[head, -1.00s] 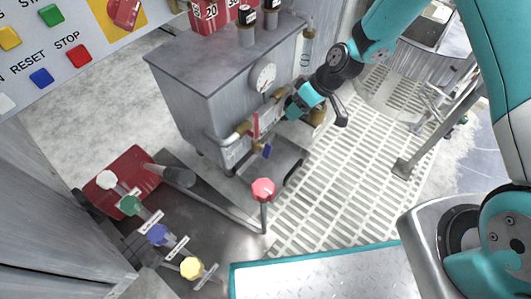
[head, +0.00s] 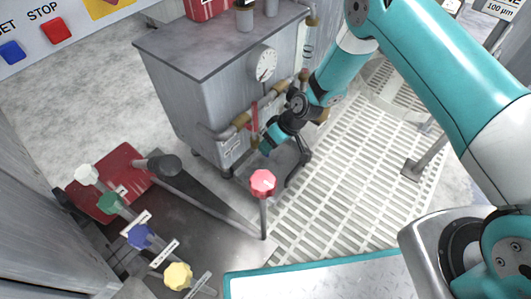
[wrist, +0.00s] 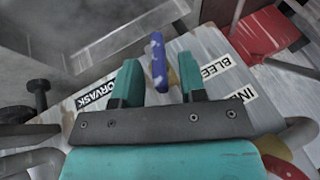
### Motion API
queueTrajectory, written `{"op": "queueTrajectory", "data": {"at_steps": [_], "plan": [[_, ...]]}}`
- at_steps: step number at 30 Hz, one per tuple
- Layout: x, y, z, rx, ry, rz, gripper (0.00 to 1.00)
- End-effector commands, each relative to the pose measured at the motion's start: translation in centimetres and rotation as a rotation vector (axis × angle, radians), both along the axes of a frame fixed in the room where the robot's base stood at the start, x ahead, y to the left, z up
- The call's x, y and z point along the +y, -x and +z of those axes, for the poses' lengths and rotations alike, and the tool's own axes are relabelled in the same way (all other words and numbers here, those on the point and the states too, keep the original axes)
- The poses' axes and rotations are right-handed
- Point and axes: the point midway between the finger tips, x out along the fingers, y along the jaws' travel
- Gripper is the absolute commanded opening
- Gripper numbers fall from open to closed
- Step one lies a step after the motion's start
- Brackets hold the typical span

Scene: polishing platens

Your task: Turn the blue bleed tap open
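The blue bleed tap (wrist: 158,62) is a slim blue lever with pale scuffs, standing out from a grey panel beside the BLEED label (wrist: 215,68) in the wrist view. My gripper (wrist: 161,80) is open, its two teal fingers apart. The lever shows between and just beyond the fingertips, with a gap on either side; I see no contact. In the head view my gripper (head: 268,144) is low at the front of the grey cabinet (head: 190,105), beside its pipework, and it hides the tap there.
A red lever (head: 254,116) and brass pipe fittings sit close to my gripper, below a round gauge (head: 264,62). A red knob (head: 263,182) on a post stands in front. Coloured valve knobs (head: 140,236) are at lower left. Slatted floor (head: 335,190) lies open to the right.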

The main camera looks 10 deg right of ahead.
Motion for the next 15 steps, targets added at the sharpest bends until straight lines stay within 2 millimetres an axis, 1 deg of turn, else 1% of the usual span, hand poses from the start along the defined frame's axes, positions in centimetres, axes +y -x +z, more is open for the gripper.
{"op": "queueTrajectory", "data": {"at_steps": [1,4,15], "plan": [[0.37,0.01,-0.99,0.0,0.001,0.002,0.38],[0.85,-0.03,-1.6,-0.001,0.0,0.002,0.38],[1.11,-0.06,-1.8,0.0,0.0,0.0,0.38]]}}
